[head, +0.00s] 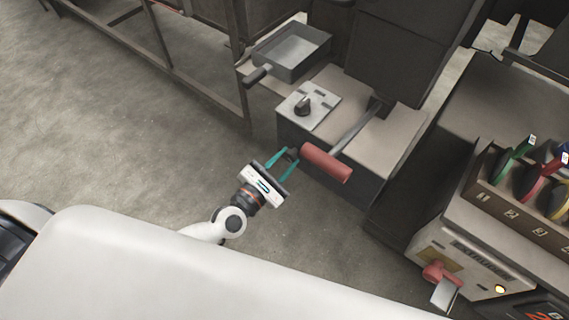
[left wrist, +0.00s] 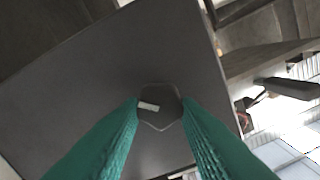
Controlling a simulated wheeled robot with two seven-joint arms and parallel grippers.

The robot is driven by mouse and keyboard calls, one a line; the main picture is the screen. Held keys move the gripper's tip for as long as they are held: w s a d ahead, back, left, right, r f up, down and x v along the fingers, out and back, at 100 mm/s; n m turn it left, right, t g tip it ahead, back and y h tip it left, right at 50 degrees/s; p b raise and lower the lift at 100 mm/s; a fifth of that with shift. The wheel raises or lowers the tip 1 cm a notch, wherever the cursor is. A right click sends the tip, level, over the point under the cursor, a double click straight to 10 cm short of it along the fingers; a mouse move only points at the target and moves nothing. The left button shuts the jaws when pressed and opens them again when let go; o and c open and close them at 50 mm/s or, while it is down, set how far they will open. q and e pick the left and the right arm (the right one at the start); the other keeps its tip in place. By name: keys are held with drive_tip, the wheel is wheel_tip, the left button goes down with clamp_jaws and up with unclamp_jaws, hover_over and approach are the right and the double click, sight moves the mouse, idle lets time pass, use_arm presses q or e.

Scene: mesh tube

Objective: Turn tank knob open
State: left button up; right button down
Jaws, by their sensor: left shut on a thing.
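A dark, rounded knob (left wrist: 160,105) with a small pale mark sits on the flat grey face of the tank (left wrist: 95,62). My left gripper (left wrist: 160,114) has its two teal fingers on either side of the knob, shut on it. In the head view my left gripper (head: 286,158) reaches the front side of the grey tank (head: 290,129), just left of a red handle. The knob (head: 292,153) shows there only as a small dark patch between the fingertips. My right gripper is not in view.
The red cylindrical handle (head: 326,162) on a metal lever juts out close to my left gripper. A black dial (head: 303,105) sits on a plate on top, with a metal tray (head: 291,52) behind. A labelled machine (head: 480,262) stands at right. Floor at left is clear.

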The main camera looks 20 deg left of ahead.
use_arm(q)
drive_tip(key=shift+n+b, duration=0.3)
drive_tip(key=shift+n, duration=0.4)
drive_tip(key=o, duration=1)
